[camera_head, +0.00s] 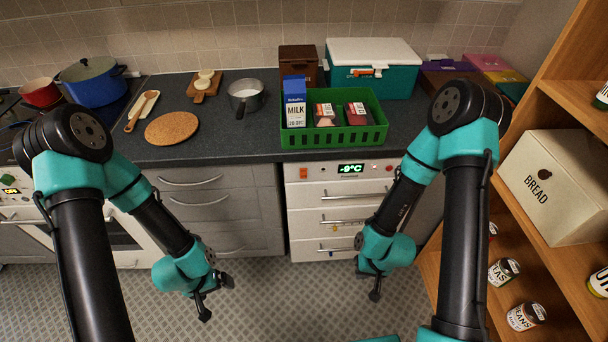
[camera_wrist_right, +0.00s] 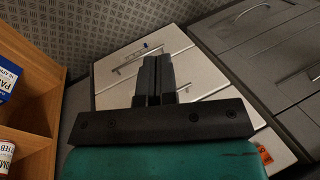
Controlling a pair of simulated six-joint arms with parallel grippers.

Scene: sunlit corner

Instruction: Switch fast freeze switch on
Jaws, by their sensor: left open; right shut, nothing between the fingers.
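The white freezer (camera_head: 306,222) stands under the counter in the head view, with a panel along its top. The panel has a green display (camera_head: 350,168) reading -9°C and an orange-red switch (camera_head: 303,173) at its left end. Whether the switch is on cannot be told. The orange switch also shows at the lower right of the right wrist view (camera_wrist_right: 264,154). My right gripper (camera_head: 375,294) is shut and empty, low in front of the freezer's right side, apart from the switch. My left gripper (camera_head: 217,297) is open and empty, low over the floor left of the freezer.
A green crate (camera_head: 333,137) with a milk carton (camera_head: 295,109) and boxes stands on the counter above the freezer. A wooden shelf (camera_head: 548,215) with a bread bin (camera_head: 552,185) and cans is close on the right. Grey drawers (camera_head: 222,205) stand left of the freezer.

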